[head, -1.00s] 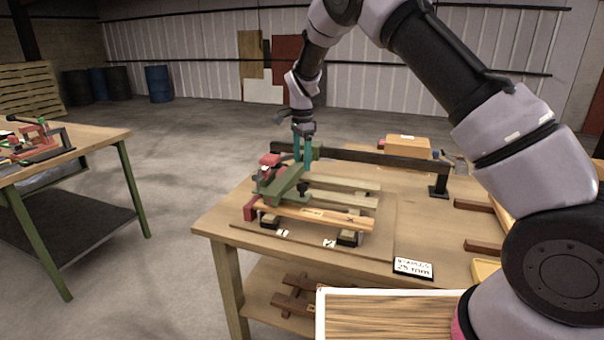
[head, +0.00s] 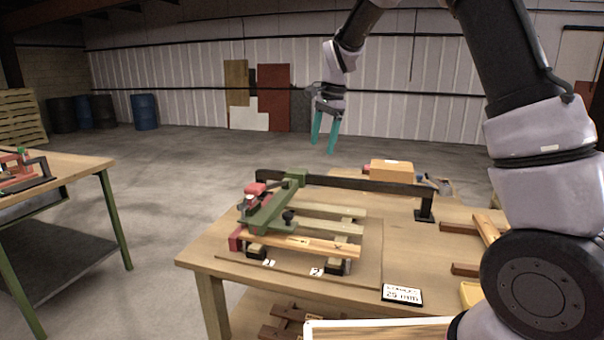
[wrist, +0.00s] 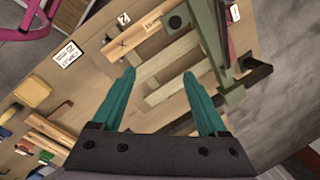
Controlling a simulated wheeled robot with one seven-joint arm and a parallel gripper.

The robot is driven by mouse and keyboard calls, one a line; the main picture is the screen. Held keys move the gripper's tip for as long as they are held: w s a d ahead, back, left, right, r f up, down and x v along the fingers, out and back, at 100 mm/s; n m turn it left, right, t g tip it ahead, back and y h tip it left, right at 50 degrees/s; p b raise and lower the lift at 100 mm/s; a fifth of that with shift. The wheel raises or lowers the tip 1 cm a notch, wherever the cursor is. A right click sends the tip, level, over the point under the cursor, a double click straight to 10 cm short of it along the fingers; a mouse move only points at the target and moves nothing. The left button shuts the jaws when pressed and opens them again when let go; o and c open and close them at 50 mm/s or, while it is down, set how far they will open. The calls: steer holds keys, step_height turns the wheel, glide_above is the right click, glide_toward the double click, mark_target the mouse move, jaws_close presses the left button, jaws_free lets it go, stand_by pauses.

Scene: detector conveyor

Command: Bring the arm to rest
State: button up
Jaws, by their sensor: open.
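My gripper (head: 323,134) is in the air above the far side of the wooden table (head: 205,264), with its two teal fingers apart and nothing between them. In the wrist view the gripper (wrist: 160,88) looks down, fingers spread, on the wooden slats and the table top. My arm reaches in from the right of the head view. The green jig arm (head: 270,210) lies across the slats (head: 300,243), apart from my fingers. It also shows in the wrist view (wrist: 212,45).
A dark bar (head: 350,168) on a post runs along the table's back. A tan box (head: 392,171) stands behind it. A card reading 25 mm (head: 402,294) lies at the front edge. Another workbench (head: 60,165) is at the left. The air around my gripper looks clear.

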steer(key=s+d+r+n+t+y, duration=0.1)
steer(key=s+d+r+n+t, duration=0.2)
steer(key=s+d+r, duration=0.95)
steer(key=s+d+n+t, duration=0.1)
steer(key=s+d+n, duration=0.1)
steer(key=s, duration=0.6)
steer(key=s+d+n+t+h, duration=0.1)
steer(key=s+d+t, duration=0.1)
steer(key=s+d, duration=0.3)
steer(key=s, duration=0.3)
steer(key=shift+s+n, duration=0.25)
steer(key=shift+n, duration=0.15)
